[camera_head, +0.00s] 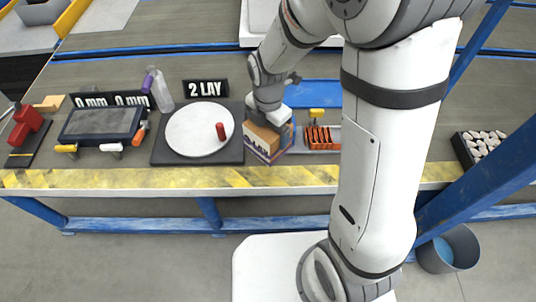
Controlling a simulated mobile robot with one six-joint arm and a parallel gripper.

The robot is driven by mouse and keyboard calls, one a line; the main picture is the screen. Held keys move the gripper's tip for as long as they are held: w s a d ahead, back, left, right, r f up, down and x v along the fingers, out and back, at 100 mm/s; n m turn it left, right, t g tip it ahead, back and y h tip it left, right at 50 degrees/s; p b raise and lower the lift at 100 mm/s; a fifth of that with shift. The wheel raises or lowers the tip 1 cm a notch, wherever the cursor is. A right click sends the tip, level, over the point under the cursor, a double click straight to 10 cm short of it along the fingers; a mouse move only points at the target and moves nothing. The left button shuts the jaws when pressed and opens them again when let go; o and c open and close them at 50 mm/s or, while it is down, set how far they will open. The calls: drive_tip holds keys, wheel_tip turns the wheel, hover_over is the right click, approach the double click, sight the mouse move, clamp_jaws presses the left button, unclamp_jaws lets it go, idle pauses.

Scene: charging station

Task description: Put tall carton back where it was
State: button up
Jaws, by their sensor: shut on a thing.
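My gripper (270,116) reaches down from above onto a carton (262,150) near the front of the table. The carton has a brown face and printed sides in purple, white and orange. My gripper is shut on this carton, which I take to be the tall carton; the fingertips are hard to make out. The carton is just right of a dark square board. I cannot tell whether its base touches the table.
A round white plate (185,131) with a small red cylinder (220,131) lies left of the carton. A tray of orange-red pieces (318,138) is close on its right. A clear bottle (161,91) and a dark screen-like panel (101,123) stand further left.

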wheel_tip(320, 180, down, 8)
drive_tip(key=shift+r+b, duration=0.15)
drive_tip(key=shift+b, duration=0.75)
drive_tip(key=o, duration=1.1)
drive_tip(key=shift+c, duration=0.2)
